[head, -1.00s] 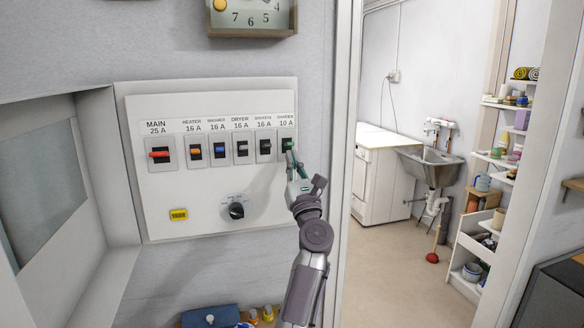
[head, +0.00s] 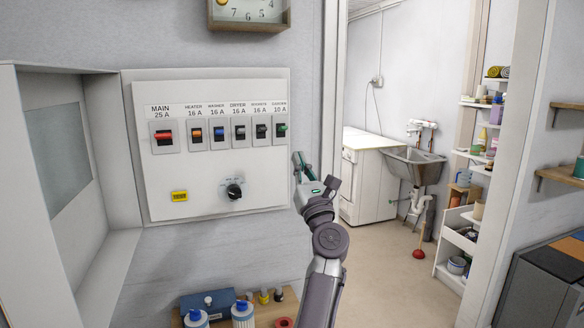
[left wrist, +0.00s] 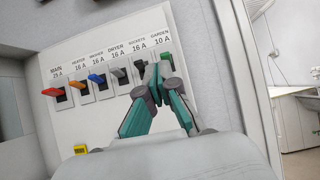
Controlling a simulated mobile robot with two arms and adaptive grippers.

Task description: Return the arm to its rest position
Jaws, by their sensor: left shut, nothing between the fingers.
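My left gripper (head: 297,160) is shut and empty. In the head view it stands just right of the breaker panel's (head: 205,215) right edge, below and apart from the green GARDEN switch (head: 282,128). In the left wrist view the closed fingertips (left wrist: 158,72) overlap the panel picture between the SOCKETS and GARDEN switches, and the green GARDEN switch (left wrist: 166,57) shows just behind them. The left arm rises from the bottom of the head view. My right gripper is not in view.
The panel also carries a red MAIN switch (head: 163,135), other switches, a dial (head: 233,191) and a yellow label (head: 180,196). Bottles (head: 243,315) and a blue box (head: 208,301) stand below. A doorway at right shows a white appliance (head: 365,185) and sink (head: 412,165).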

